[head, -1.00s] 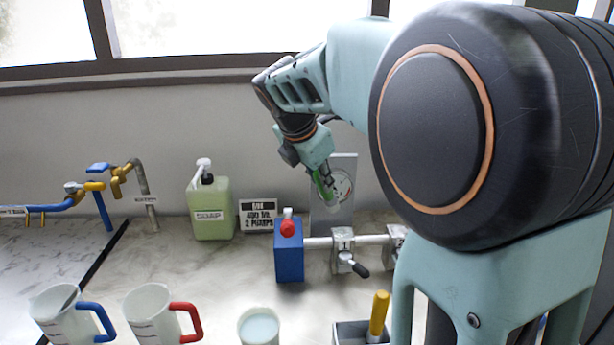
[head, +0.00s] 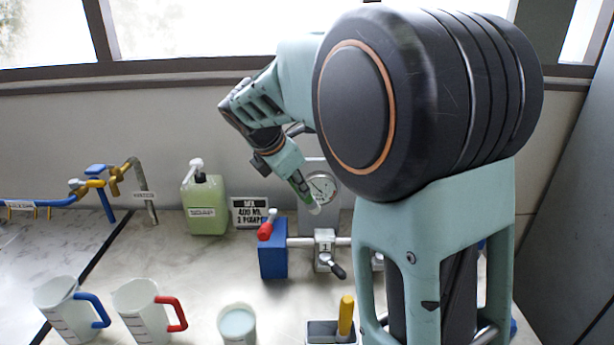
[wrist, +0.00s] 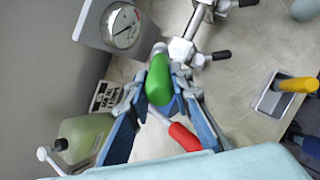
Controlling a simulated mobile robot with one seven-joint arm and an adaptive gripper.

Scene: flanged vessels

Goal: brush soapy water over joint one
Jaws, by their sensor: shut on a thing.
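My gripper (head: 302,190) is shut on a green-handled tool (wrist: 159,80) with a pale tip, which looks like a brush. In the head view its tip (head: 314,209) points down, in front of the gauge panel and above joint one. Joint one (head: 324,243) is a grey clamp block marked 1 on a white pipe, with a black-handled lever. In the wrist view joint one (wrist: 182,50) lies just beyond the tip; I cannot tell whether they touch. A cup of pale blue liquid (head: 237,325) stands at the front.
A blue block (head: 273,258) with a red lever (head: 265,231) ends the pipe. A round gauge (head: 321,187) stands behind. A soap bottle (head: 205,206), a sign (head: 250,212), two jugs and a grey holder with a yellow handle (head: 346,315) stand around. My arm hides the pipe's right part.

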